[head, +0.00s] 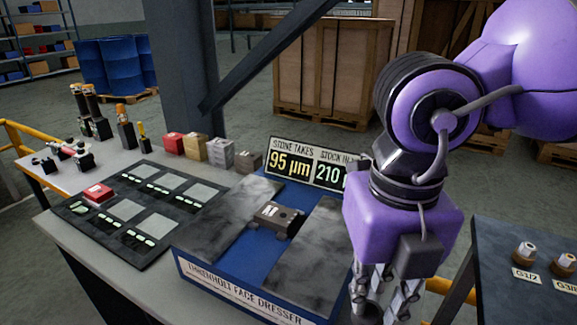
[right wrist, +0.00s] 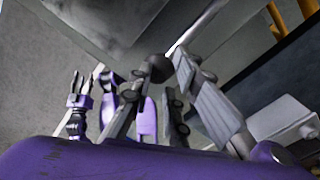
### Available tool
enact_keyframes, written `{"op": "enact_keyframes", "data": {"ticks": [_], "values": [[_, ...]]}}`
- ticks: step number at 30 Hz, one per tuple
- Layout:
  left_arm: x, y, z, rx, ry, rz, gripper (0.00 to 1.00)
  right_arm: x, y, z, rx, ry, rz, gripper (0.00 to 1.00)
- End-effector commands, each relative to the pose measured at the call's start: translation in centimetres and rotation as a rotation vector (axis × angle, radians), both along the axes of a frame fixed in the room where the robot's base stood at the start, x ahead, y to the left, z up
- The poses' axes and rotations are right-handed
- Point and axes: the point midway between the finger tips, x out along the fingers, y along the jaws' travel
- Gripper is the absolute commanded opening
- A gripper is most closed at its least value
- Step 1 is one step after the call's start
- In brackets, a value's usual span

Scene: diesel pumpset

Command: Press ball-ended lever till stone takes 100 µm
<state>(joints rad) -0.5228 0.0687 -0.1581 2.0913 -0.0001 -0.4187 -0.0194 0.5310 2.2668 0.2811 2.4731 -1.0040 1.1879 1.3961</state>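The face dresser (head: 240,290) stands on the table with two grey slabs. Its display (head: 305,165) reads "STONE TAKES 95 µm"; a second number, 210, is partly covered by my right arm. My right gripper (head: 382,300) points down at the dresser's right side, and my arm hides the lever there. In the right wrist view the lever's dark ball (right wrist: 158,68) sits close between my right gripper's fingertips (right wrist: 160,72), and a pale rod runs up and right from it. A small purple pronged shape at left may be my left gripper (right wrist: 78,98).
A small dark block (head: 277,217) sits between the slabs. A dark board (head: 140,212) with grey squares and a red block (head: 98,193) lies left. Several small blocks (head: 208,150) stand behind. Another panel with fittings (head: 525,253) is at right, close to my right arm.

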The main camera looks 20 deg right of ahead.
Motion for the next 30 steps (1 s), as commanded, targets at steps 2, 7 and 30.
{"op": "enact_keyframes", "data": {"ticks": [2, 7, 30], "values": [[0.3, -0.1, 0.9, 0.000, -0.008, -0.003, 0.40, 0.2, -0.3, 1.4, -0.002, -0.002, -0.003, 0.16], [0.8, -0.1, 2.2, 0.003, -0.020, -0.008, 0.40, 0.5, -0.7, 3.9, -0.002, -0.003, -0.002, 0.16], [2.1, 0.7, 7.0, 0.013, -0.062, 0.001, 0.40, 2.1, -2.5, 14.3, -0.001, -0.003, -0.002, 0.16]]}}
